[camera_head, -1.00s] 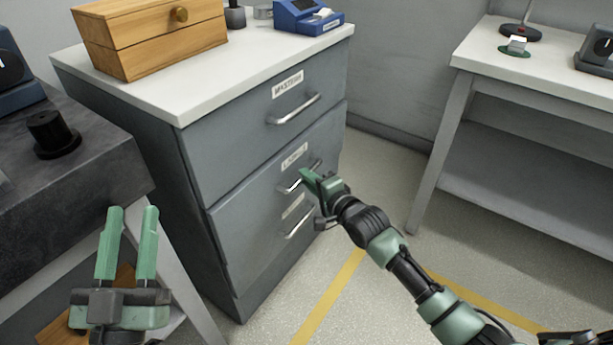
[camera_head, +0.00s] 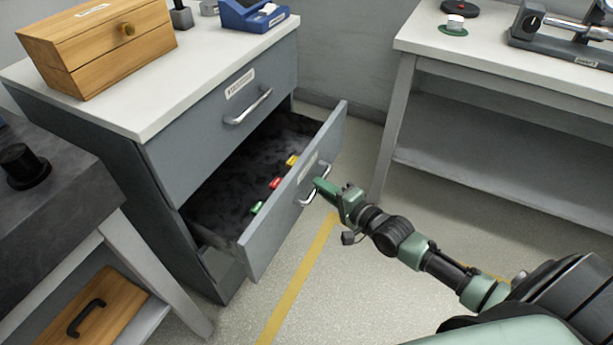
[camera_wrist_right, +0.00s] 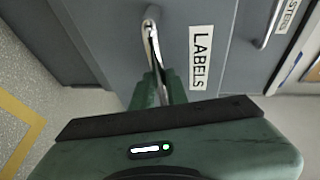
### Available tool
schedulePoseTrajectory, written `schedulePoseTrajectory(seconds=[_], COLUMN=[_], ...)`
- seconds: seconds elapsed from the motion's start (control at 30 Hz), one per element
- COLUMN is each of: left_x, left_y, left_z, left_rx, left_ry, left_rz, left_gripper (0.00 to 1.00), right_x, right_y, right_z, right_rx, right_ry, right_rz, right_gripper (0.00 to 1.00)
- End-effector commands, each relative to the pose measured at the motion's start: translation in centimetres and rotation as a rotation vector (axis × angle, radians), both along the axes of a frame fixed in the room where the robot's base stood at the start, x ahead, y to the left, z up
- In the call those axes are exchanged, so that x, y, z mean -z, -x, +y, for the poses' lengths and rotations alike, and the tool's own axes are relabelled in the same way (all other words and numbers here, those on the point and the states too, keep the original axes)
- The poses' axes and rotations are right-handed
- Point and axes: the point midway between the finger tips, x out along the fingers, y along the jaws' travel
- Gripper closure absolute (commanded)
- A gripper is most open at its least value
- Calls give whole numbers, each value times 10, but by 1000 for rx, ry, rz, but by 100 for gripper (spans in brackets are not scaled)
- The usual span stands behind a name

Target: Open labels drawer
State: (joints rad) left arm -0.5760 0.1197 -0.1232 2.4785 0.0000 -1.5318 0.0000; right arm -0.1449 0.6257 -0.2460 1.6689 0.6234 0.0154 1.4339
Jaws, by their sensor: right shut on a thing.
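A yellow, a red and a green item (camera_head: 257,208) lie inside on the dark bottom. My right gripper (camera_head: 322,187) is shut on the handle, and its fingers also show around the handle in the wrist view (camera_wrist_right: 158,88). My left gripper is out of the head view.
The upper drawer (camera_head: 225,115) is closed. A wooden box (camera_head: 97,48) and a blue device (camera_head: 252,14) stand on the cabinet top. A white bench (camera_head: 480,45) stands right, a dark table (camera_head: 60,190) left. Open floor lies in front of the drawer.

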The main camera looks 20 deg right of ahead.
Motion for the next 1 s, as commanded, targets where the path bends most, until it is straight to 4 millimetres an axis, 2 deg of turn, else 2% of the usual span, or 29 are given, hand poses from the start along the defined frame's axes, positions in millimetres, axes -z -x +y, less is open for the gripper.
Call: schedulePoseTrajectory(seconds=[0.2, 0.4, 0.6, 0.97, 1.0], left_x=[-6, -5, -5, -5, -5], left_y=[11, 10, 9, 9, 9], left_z=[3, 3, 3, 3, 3], left_rx=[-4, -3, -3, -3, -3], left_ry=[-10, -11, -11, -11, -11], left_rz=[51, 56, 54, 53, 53], left_gripper=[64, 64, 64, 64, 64], right_x=[2, 2, 2, 2, 2], right_y=[31, 49, 56, 57, 57], right_z=[-24, -38, -43, -43, -43], right_rx=[-1, 0, 0, 0, 0], right_ry=[6, 4, 2, 1, 1], right_rz=[11, 9, 8, 6, 6], right_gripper=[100, 100, 100, 100, 77])
